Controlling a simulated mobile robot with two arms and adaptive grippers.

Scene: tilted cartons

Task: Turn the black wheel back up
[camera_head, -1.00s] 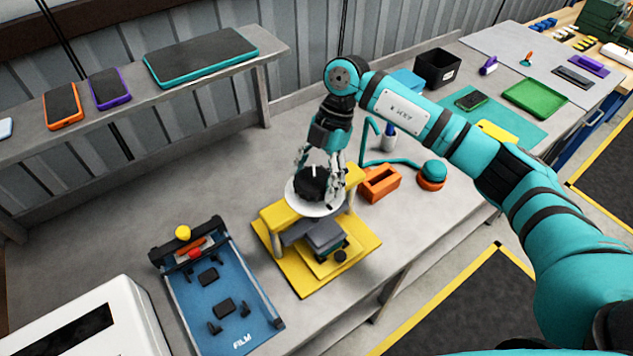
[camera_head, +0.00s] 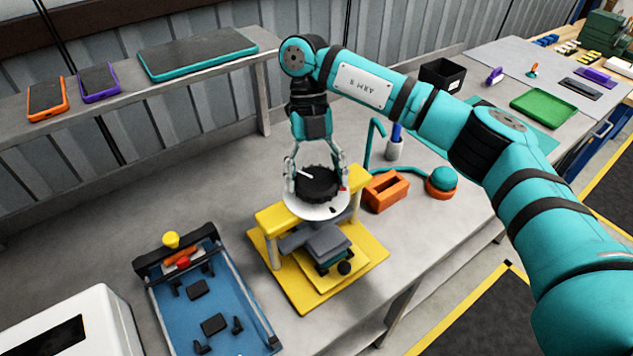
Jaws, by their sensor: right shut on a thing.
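The black wheel (camera_head: 318,187) has a notched rim and a white mark on its upper left. It sits over a white round plate (camera_head: 318,211) on top of the yellow press-like stand (camera_head: 363,277). My right gripper (camera_head: 317,180) reaches down from above, one finger at the wheel's left side and one at its right, and is shut on the wheel. A small red spot shows on the plate near the right finger. My left gripper is not in view.
An orange block with a slot (camera_head: 385,192) and a teal-topped button (camera_head: 441,180) stand right of the stand. A blue tray (camera_head: 215,290) lies to the left, a white machine (camera_head: 75,325) at the lower left. A shelf with flat devices runs behind.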

